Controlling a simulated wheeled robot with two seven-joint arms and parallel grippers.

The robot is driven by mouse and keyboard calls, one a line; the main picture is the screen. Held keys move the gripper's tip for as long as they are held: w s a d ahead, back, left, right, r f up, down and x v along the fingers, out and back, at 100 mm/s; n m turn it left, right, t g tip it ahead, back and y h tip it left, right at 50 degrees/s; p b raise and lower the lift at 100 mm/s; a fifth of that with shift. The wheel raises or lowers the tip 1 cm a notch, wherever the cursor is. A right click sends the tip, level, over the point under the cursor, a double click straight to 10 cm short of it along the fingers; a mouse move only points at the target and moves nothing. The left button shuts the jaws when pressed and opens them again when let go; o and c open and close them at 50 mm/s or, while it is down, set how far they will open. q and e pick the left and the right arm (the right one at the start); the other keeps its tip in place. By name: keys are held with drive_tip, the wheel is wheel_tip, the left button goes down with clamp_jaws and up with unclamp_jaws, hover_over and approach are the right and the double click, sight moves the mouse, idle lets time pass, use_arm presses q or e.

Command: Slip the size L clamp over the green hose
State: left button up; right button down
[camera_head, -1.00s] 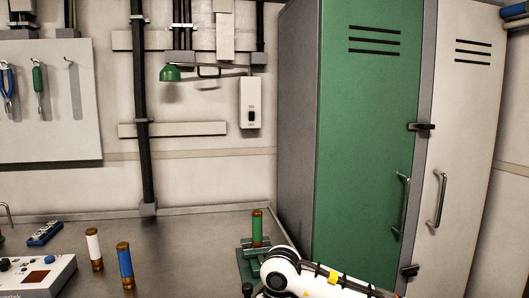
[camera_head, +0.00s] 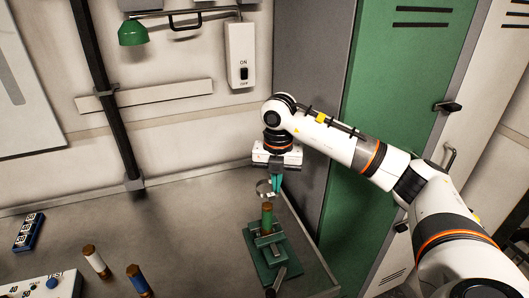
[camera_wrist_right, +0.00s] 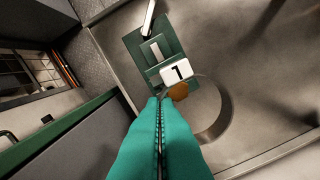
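The green hose (camera_head: 266,217) stands upright in a green vise (camera_head: 272,262) on the bench in the head view. Its brown upper end (camera_wrist_right: 179,91) shows in the right wrist view, just beyond the fingertips. My right gripper (camera_head: 276,186) points down above the hose, its teal fingers (camera_wrist_right: 160,108) closed together on the metal ring clamp (camera_head: 263,188). The clamp is above the hose top in the head view and appears apart from it. In the wrist view the ring (camera_wrist_right: 226,112) is partly hidden by the fingers. A white tag (camera_wrist_right: 176,72) carries one dark character. My left gripper is not in view.
A white-topped hose (camera_head: 96,261) and a blue hose (camera_head: 139,280) stand on the bench to the left. Lockers (camera_head: 400,90) bound the right side. The bench behind the hoses is clear.

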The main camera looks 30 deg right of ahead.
wheel_tip(320, 180, down, 8)
drive_tip(key=b, duration=0.6)
drive_tip(key=shift+f+m, duration=0.25)
drive_tip(key=shift+m, duration=0.05)
idle(0.6)
drive_tip(key=shift+s, duration=0.1)
drive_tip(key=c, duration=1.6)
unclamp_jaws()
drive_tip(key=shift+r, duration=0.15)
